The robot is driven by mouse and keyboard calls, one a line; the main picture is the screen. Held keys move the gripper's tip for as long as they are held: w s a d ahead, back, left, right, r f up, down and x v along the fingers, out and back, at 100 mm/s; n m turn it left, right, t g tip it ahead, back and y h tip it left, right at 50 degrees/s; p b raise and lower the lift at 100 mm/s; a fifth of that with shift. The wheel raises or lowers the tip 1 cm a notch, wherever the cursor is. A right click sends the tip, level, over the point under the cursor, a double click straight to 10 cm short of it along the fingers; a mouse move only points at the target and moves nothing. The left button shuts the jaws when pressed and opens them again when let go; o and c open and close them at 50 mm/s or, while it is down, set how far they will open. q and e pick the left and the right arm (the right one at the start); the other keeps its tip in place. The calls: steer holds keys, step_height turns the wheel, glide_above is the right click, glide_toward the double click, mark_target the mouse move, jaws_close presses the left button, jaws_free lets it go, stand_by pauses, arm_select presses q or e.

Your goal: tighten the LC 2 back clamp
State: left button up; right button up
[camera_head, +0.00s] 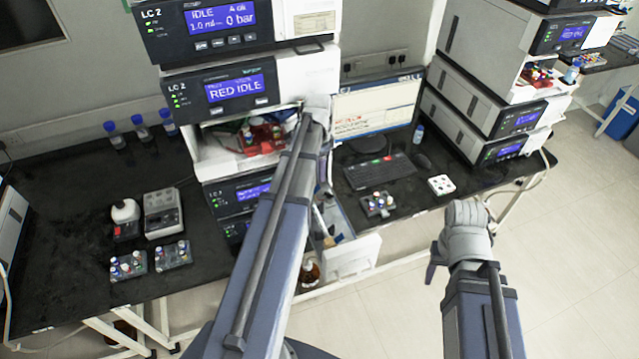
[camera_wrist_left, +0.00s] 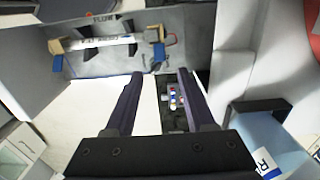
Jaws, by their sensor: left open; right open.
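The LC 2 stack (camera_head: 213,88) stands in the head view, its two upper screens reading IDLE. In the left wrist view a white column (camera_wrist_left: 100,42) lies across an open compartment under a FLOW label. A blue clamp (camera_wrist_left: 158,52) is at its right end and another blue clamp (camera_wrist_left: 57,63) at its left end. I cannot tell which is the back clamp or how tight either is. My left gripper (camera_wrist_left: 160,74) is open and empty, short of the column and apart from both clamps. In the head view its arm hides part of the stack. My right gripper (camera_head: 437,258) is open and empty, away from the stack.
A monitor (camera_head: 375,110) and keyboard (camera_head: 379,171) stand right of the stack. Another instrument stack (camera_head: 480,95) stands further right. Vial racks (camera_head: 127,266) and a grey device (camera_head: 162,212) sit on the black bench at left. An open drawer (camera_head: 350,255) juts out below.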

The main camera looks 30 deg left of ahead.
mark_target(319, 187)
arm_select(q)
step_height(319, 187, down, 7)
steer(key=b, duration=0.6)
steer(key=shift+f+b, duration=0.1)
steer(key=shift+b, duration=0.25)
jaws_close()
